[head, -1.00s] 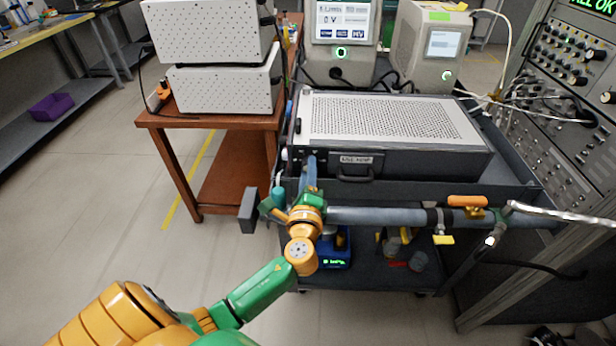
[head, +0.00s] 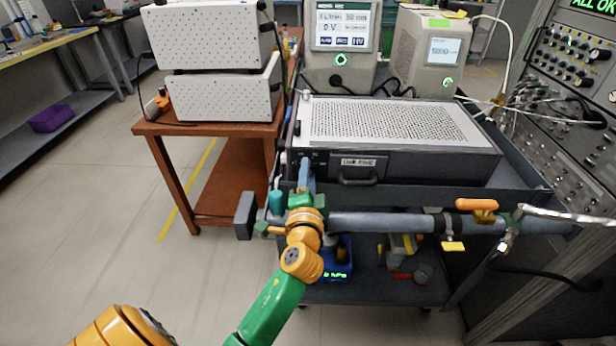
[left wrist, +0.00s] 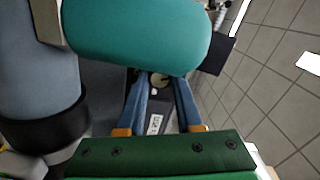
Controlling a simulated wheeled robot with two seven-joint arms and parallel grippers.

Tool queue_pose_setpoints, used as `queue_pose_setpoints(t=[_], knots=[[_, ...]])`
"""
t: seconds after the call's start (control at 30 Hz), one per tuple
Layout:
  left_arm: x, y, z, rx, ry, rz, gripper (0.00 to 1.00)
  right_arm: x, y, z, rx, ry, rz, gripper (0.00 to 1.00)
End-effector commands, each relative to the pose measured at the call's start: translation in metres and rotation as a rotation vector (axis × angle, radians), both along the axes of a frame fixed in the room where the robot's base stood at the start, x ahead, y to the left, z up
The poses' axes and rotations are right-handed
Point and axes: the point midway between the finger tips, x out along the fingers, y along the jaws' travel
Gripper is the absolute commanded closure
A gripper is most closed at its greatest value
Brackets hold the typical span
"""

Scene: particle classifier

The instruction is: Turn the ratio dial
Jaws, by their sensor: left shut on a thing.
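My left gripper (head: 306,172) reaches up to the left end of the front face of a black box with a perforated pale top (head: 385,120). In the left wrist view its two blue fingers (left wrist: 160,82) close around a small round brass-coloured knob (left wrist: 159,79), which I take to be the ratio dial. The fingers hide the knob in the head view, and a teal rounded part (left wrist: 140,35) partly covers the fingertips in the wrist view. I cannot read the dial's setting. My right gripper is not in view.
The box sits on a dark cart (head: 515,185). A grey horizontal pipe (head: 385,222) with an orange-handled valve (head: 476,204) runs along the cart's front, right of my gripper. A teal cylinder (head: 277,201) stands just left of it. A brown table (head: 215,128) is at left.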

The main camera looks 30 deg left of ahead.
Motion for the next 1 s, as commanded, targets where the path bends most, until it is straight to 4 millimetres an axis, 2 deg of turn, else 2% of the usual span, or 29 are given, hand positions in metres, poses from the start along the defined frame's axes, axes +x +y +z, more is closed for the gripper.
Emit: queue_pose_setpoints(t=[0.63, 0.67, 0.7, 1.0], knots=[[0.0003, 0.0001, 0.0023, -0.035, -0.028, -0.001, 1.00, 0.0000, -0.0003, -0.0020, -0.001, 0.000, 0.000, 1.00], [0.0002, 0.0000, 0.0023, -0.035, -0.028, -0.001, 0.60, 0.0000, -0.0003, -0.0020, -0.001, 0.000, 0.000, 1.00], [0.0002, 0.0000, 0.0022, -0.035, -0.028, -0.001, 0.53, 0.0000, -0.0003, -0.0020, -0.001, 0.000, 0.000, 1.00], [-0.0019, -0.0015, 0.0005, -0.037, -0.024, -0.001, 0.53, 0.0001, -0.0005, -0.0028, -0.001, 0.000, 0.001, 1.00]])
